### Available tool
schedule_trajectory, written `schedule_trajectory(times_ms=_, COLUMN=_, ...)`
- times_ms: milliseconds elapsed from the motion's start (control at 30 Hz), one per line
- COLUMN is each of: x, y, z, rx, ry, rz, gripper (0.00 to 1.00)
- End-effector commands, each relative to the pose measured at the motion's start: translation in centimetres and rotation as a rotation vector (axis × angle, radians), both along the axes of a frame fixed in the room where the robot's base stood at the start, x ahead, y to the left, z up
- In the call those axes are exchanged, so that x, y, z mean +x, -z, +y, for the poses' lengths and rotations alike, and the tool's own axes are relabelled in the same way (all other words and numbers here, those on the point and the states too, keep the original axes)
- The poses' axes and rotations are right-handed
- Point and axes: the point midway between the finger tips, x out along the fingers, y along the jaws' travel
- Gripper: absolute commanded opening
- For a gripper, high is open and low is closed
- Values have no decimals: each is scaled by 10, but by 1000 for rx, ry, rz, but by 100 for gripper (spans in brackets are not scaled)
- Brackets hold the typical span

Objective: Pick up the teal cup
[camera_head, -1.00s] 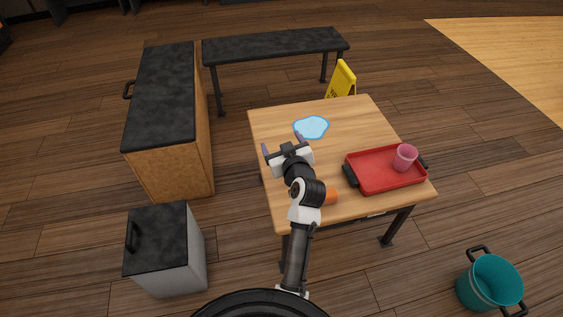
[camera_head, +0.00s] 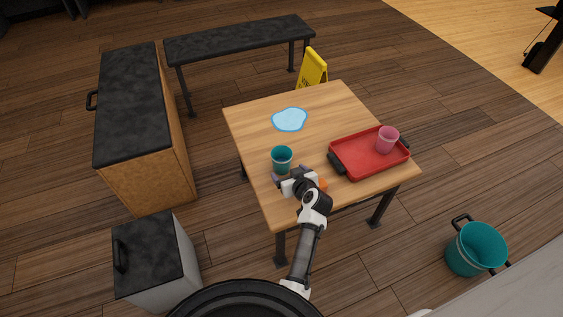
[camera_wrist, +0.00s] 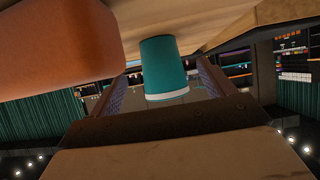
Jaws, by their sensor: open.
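The teal cup (camera_head: 281,160) stands upright on the wooden table (camera_head: 243,122), near its left front part. My gripper (camera_head: 288,176) is open and low on the near side of the cup. In the wrist view the cup (camera_wrist: 165,65) appears ahead, lined up between the two open fingers, with its pale rim band toward the bottom of that picture. I cannot tell whether the fingers reach around the cup. Nothing is held.
An orange object (camera_head: 322,185) is close beside my wrist, partly hidden; it looms large in the wrist view (camera_wrist: 60,45). A red tray (camera_head: 355,165) holding a pink cup (camera_head: 387,139) lies right. A light-blue puddle shape (camera_head: 289,119) lies behind the teal cup.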

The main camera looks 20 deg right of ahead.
Motion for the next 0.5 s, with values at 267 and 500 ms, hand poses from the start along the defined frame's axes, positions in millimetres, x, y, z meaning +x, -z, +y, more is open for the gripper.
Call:
schedule_trajectory(times_ms=267, x=28, y=4, z=0, rx=-2, ry=-2, rz=0, gripper=82)
schedule_trajectory(times_ms=500, x=52, y=17, z=1, rx=0, ry=0, rz=0, gripper=82)
